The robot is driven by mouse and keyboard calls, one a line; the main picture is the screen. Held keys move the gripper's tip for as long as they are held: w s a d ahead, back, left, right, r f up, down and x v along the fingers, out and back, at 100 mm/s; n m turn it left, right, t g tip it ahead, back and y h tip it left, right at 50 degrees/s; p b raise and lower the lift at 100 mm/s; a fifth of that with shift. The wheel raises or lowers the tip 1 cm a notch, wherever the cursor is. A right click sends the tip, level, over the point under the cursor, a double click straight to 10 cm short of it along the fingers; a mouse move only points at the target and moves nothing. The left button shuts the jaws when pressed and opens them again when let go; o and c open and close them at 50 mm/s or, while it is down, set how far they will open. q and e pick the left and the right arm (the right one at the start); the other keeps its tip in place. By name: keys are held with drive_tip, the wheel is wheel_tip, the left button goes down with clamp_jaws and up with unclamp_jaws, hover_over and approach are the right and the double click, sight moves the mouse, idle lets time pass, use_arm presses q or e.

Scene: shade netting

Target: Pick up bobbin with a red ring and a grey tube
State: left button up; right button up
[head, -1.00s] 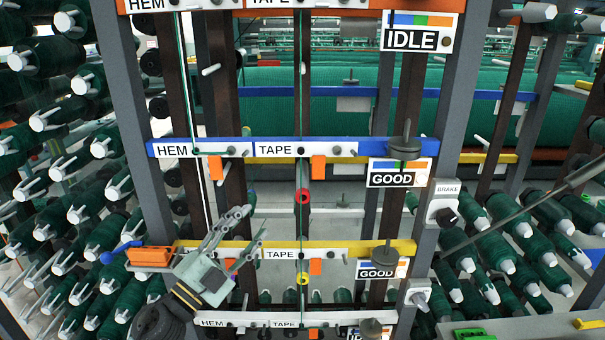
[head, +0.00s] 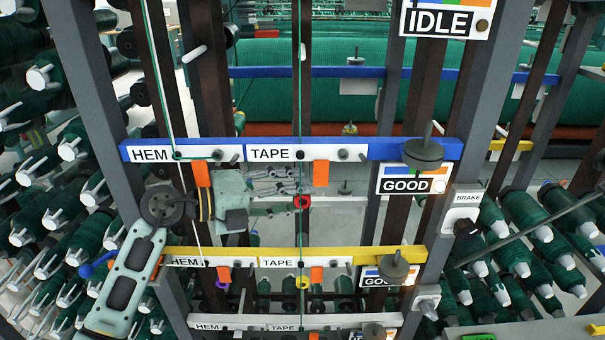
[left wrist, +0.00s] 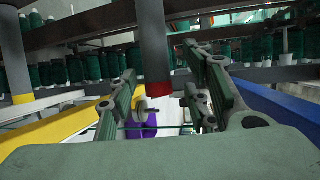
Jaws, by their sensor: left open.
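The bobbin with a red ring (head: 302,202) faces me nearly end-on below the blue rail in the head view. In the left wrist view its grey tube (left wrist: 155,45) comes down from the top, with the red ring (left wrist: 159,89) at its lower end, between the finger pads in the picture. My left gripper (head: 293,190) points right in the head view, its fingers beside the red ring. It is open, and I see no contact with the ring. The same gripper (left wrist: 168,100) frames the tube in the left wrist view. My right gripper is not in view.
A blue rail (head: 380,148) runs just above the left gripper and a yellow rail (head: 345,253) below it. Orange tabs (head: 321,173) hang close by. Grey posts (head: 85,90) stand at the sides. A purple ring (head: 223,282) and a yellow ring (head: 302,282) are lower down.

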use_arm(q)
drive_tip(key=p+x, duration=0.1)
drive_tip(key=x, duration=0.2)
drive_tip(key=shift+w+d+f, duration=0.2)
drive_tip(key=shift+w+d, duration=0.05)
drive_tip(key=shift+w, duration=0.05)
drive_tip(key=c, duration=0.5)
clamp_jaws()
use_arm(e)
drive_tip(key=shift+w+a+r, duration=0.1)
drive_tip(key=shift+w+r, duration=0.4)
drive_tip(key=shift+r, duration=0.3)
